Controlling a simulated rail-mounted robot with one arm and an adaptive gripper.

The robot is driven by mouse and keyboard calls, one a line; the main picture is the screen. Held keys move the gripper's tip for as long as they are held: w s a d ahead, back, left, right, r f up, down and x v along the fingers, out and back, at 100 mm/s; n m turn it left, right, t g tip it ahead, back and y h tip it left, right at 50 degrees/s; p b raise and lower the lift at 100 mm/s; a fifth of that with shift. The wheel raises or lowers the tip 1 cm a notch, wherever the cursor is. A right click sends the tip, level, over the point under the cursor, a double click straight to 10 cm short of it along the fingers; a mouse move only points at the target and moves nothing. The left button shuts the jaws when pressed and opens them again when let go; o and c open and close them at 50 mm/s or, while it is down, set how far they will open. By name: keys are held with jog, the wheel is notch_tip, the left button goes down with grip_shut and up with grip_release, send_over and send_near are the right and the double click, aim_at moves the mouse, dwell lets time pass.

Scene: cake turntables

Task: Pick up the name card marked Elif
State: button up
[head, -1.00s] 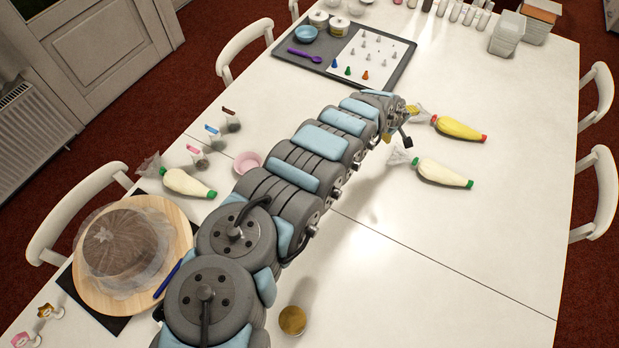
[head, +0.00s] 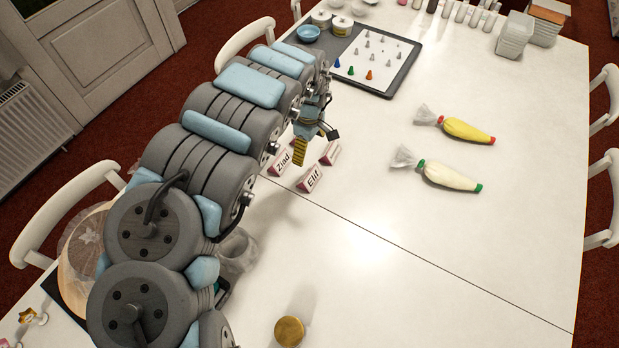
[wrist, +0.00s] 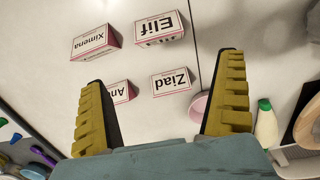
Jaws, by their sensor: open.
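The Elif name card (head: 311,179), a small white tent card with a pink edge, stands on the white table just below my gripper (head: 302,146) in the head view. In the wrist view the Elif card (wrist: 159,28) appears upside down at the top, beyond the fingertips. My gripper (wrist: 163,72) is open and empty, its two yellow ridged fingers wide apart. The Ziad card (wrist: 171,81) shows between the fingertips, with the Ximena card (wrist: 95,41) to the left. A fourth card (wrist: 122,91) reading "An" is partly hidden by the left finger.
A yellow piping bag (head: 466,130) and a cream one (head: 450,177) lie right of the cards. A dark tray (head: 401,72) with piping nozzles stands behind. A round gold-topped jar (head: 289,331) is at the front. The table's right side is mostly clear.

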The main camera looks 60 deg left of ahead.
jog(key=b, duration=0.1)
send_over(309, 173)
jog(key=shift+d+f, duration=0.15)
jog(key=shift+f, duration=3.85)
jog(key=shift+a+f+b, duration=0.2)
jog(key=shift+f+b, duration=1.3)
jog(key=shift+f, duration=2.5)
jog(key=c, duration=0.4)
jog(key=shift+c, duration=0.2)
